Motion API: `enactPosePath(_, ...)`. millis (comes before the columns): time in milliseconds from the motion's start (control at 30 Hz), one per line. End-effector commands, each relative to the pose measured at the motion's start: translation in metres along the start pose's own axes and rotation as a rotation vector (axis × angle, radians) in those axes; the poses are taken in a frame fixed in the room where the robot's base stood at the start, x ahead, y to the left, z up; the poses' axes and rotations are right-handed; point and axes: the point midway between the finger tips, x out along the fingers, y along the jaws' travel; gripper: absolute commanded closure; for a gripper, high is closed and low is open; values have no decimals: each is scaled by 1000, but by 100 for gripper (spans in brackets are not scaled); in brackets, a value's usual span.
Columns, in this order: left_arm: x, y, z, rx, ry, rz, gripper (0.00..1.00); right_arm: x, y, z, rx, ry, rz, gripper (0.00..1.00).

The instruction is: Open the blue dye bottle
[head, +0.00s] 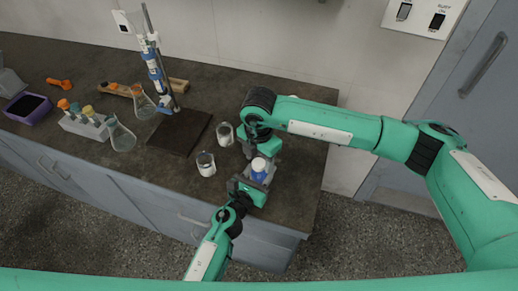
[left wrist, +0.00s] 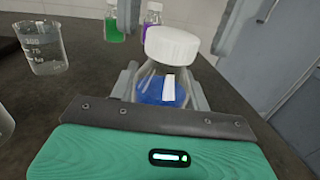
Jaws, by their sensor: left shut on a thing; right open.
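The blue dye bottle (head: 258,175) has a white cap (head: 259,164) and stands near the right end of the dark bench. In the left wrist view it is a clear flask (left wrist: 162,90) with blue liquid, and the white cap (left wrist: 171,44) sits on its neck. My left gripper (head: 250,184) is shut on the bottle's body from the front; its fingers flank the bottle in the wrist view. My right gripper (head: 263,149) is open and empty just behind the cap in the head view. The gap between its fingers and the cap is hard to judge.
Two beakers (head: 205,164) (head: 225,134) stand left of the bottle. Green (left wrist: 114,22) and purple (left wrist: 152,18) bottles stand behind it. A stand with a burette (head: 157,72), flasks (head: 121,136) and a purple tray (head: 28,108) are further left. The bench's right edge is close.

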Motion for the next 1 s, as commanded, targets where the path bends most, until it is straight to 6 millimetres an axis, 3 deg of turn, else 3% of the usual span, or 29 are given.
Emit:
enactPosePath(367, 0, 0, 0, 0, 0, 0, 100, 8, 0, 0, 0, 0, -1, 47)
enactPosePath(600, 0, 0, 0, 0, 0, 0, 100, 8, 0, 0, 0, 0, 0, 92)
enactPosePath(867, 0, 0, 0, 0, 0, 0, 100, 7, 0, 0, -13, 0, 0, 93)
enactPosePath(1000, 0, 0, 0, 0, 0, 0, 100, 7, 0, 0, -138, -2, 0, 93)
